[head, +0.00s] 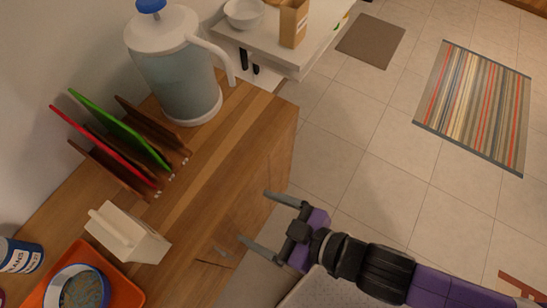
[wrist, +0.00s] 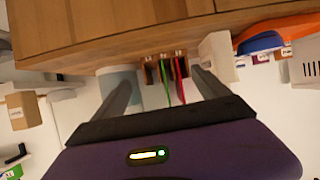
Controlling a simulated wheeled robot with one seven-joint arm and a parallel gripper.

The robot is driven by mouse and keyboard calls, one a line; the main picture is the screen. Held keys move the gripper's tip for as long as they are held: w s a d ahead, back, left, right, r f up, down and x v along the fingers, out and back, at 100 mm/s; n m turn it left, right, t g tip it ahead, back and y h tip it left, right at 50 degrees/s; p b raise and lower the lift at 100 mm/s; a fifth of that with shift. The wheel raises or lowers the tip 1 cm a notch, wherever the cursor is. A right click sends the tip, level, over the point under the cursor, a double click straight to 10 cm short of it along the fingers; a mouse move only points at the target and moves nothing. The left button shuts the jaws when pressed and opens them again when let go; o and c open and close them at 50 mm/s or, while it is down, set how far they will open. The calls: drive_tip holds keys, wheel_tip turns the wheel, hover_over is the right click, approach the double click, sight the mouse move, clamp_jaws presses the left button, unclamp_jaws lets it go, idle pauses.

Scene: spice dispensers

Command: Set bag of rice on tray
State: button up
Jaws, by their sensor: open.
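My gripper (head: 264,224) is open and empty beside the right edge of the wooden counter; its fingers also show in the wrist view (wrist: 160,84). An orange tray (head: 128,288) lies on the counter at the lower left, with a blue-rimmed bowl of greyish contents (head: 84,292) on it. The tray also shows in the wrist view (wrist: 285,28). No bag clearly marked as rice is visible. A brown paper-like package (head: 293,24) stands upright on a white surface at the top, far from my gripper; I cannot tell whether it is the rice.
A white holder (head: 128,235), a rack of coloured boards (head: 115,130) and a large lidded jug (head: 178,75) stand on the counter (head: 225,150). A labelled can (head: 20,256) is at the left edge. White bowls (head: 243,13) are near the package.

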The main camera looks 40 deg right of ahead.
drive_tip(key=shift+o, duration=0.4)
drive_tip(key=s+d+r+m+t+h, duration=0.2)
drive_tip(key=s+d+r+m+h, duration=0.1)
drive_tip(key=s+d+r, duration=0.4)
drive_tip(key=s+d, duration=0.2)
drive_tip(key=shift+s+d+h, duration=0.15)
drive_tip(key=shift+s+h, duration=0.15)
drive_tip(key=shift+s, duration=0.1)
